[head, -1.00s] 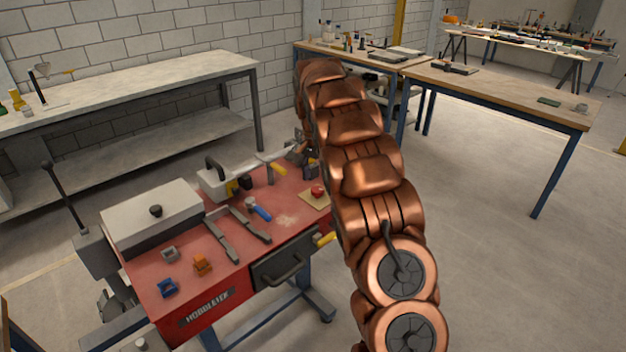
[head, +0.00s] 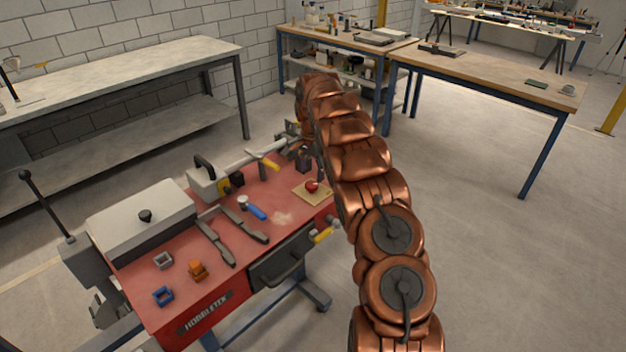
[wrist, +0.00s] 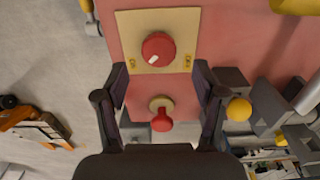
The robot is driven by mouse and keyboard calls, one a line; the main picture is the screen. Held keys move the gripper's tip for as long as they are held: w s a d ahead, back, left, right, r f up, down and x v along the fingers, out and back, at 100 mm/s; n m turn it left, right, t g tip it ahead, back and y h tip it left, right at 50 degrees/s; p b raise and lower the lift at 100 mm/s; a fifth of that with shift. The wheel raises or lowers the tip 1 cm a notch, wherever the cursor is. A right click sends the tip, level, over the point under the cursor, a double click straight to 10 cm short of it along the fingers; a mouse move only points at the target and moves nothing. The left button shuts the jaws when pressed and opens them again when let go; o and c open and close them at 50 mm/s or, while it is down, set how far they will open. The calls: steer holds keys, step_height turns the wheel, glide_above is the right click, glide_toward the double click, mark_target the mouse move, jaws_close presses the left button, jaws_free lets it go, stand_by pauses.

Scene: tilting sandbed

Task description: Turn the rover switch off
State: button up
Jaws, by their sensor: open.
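A red round knob (head: 311,186) with a tan plate (head: 323,198) under it sits near the right end of the red bench top (head: 180,250). The wrist view shows the knob (wrist: 158,49) from above, with a white mark, on its plate (wrist: 186,22). A second red piece (wrist: 161,119) on a round tan base lies below it in that view. My gripper (wrist: 160,76) is open, its dark fingers apart on either side of the space around the two red pieces. Nothing is between the fingertips that I can see held. Which red piece is the rover switch I cannot tell.
A yellow ball-ended part (wrist: 239,110) and grey metal parts stand close to the right finger. On the bench are a grey lidded box (head: 150,222), a blue-handled tool (head: 252,208), an orange block (head: 197,270) and a blue block (head: 163,296).

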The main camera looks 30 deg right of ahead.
mark_target(312, 184)
steer(key=shift+f+p, duration=0.7)
steer(key=shift+f, duration=1.65)
steer(key=shift+c, duration=0.4)
steer(key=c, duration=1.1)
steer(key=shift+o, duration=0.2)
